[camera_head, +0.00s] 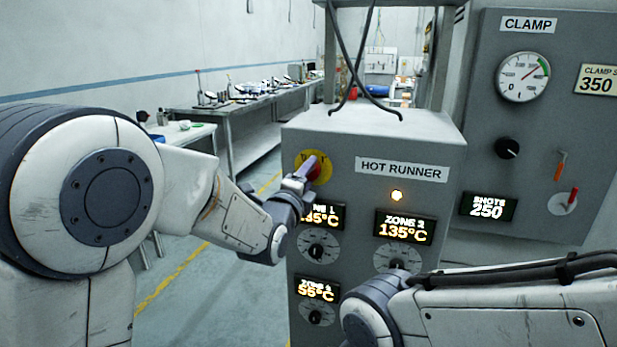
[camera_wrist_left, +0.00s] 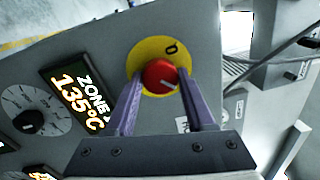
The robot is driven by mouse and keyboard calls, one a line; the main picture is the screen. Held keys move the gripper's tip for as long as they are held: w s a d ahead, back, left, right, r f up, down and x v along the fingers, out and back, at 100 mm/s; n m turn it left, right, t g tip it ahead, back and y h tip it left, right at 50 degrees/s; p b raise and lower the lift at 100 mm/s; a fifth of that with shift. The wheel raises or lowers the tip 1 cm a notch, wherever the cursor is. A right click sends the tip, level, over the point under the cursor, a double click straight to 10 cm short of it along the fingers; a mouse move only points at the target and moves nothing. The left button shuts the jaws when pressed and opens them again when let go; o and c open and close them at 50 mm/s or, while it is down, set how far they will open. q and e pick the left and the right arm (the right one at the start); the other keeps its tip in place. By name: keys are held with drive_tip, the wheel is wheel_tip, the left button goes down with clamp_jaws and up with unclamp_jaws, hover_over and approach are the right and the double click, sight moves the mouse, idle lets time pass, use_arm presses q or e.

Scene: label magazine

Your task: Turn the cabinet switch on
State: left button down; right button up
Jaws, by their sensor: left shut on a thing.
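The cabinet switch is a red rotary knob (camera_head: 319,168) on a round yellow plate, at the upper left of the grey Hot Runner cabinet's front (camera_head: 443,221). In the left wrist view the red knob (camera_wrist_left: 159,76) sits between the two purple-grey fingers, with a small white mark toward its lower right. The yellow plate (camera_wrist_left: 146,50) carries a black mark at its upper right. My left gripper (camera_head: 304,172) is shut on the knob, and it also shows in the left wrist view (camera_wrist_left: 160,84). My right arm crosses the lower right; its gripper is not visible.
The Clamp panel (camera_head: 530,120) stands to the right. Workbenches (camera_head: 245,115) line the left wall. Open floor (camera_head: 215,290) lies left of the cabinet.

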use_arm(q)
drive_tip(key=shift+f, duration=0.1)
drive_tip(key=shift+c, duration=1.3)
unclamp_jaws()
drive_tip(key=shift+s, duration=0.1)
drive_tip(key=b+v, duration=0.2)
drive_tip(key=v, duration=0.8)
drive_tip(key=shift+s, duration=0.2)
